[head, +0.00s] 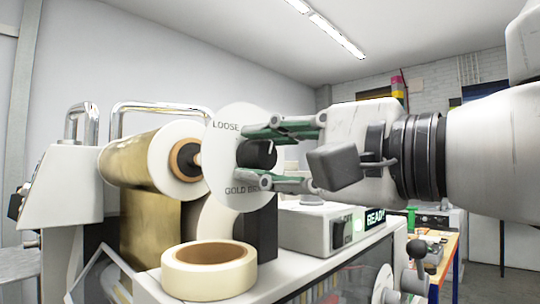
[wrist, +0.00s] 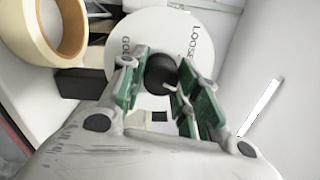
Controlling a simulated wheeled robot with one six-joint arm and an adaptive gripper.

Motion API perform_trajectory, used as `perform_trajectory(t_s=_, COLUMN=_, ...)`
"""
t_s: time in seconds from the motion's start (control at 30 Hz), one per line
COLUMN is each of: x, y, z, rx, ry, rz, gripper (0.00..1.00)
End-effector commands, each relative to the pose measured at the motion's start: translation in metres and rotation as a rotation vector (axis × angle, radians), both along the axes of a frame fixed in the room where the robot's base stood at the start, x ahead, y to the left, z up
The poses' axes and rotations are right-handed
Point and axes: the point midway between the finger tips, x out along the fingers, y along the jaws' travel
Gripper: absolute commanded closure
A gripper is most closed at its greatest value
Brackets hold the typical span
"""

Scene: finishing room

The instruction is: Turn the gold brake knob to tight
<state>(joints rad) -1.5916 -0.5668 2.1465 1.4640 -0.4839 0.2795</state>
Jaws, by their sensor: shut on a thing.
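The gold brake knob (head: 259,153) is a black round knob with a white pointer line, in front of a white dial disc (head: 222,172). In the head view the disc reads LOOSE at upper left and part of a GOLD label below; no tight mark is visible. The pointer leans near upward in the head view. My gripper (head: 245,156) is shut on the knob, one green-padded finger above and one below. In the wrist view the knob (wrist: 160,72) sits between the fingertips of my gripper (wrist: 157,66), with the disc (wrist: 125,32) behind.
A gold foil roll (head: 140,165) is left of the disc. A cream tape roll (head: 209,270) lies on the machine top in front. A grey box with a READY display (head: 375,219) stands below my gripper. A chrome handle (head: 160,107) rises behind the foil.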

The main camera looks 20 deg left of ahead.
Motion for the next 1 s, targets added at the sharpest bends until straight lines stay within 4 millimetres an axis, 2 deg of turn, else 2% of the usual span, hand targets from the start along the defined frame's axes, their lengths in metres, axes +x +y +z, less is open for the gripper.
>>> perform_trajectory(t_s=0.2, x=-0.0005, y=0.0003, z=-0.0013, rx=0.080, ry=0.160, rz=0.000, gripper=0.92)
perform_trajectory(t_s=0.5, x=-0.0009, y=0.0005, z=-0.0012, rx=0.159, ry=0.312, rz=0.002, gripper=0.92)
perform_trajectory(t_s=1.0, x=-0.0008, y=0.0005, z=-0.0012, rx=0.193, ry=0.377, rz=0.000, gripper=0.92)
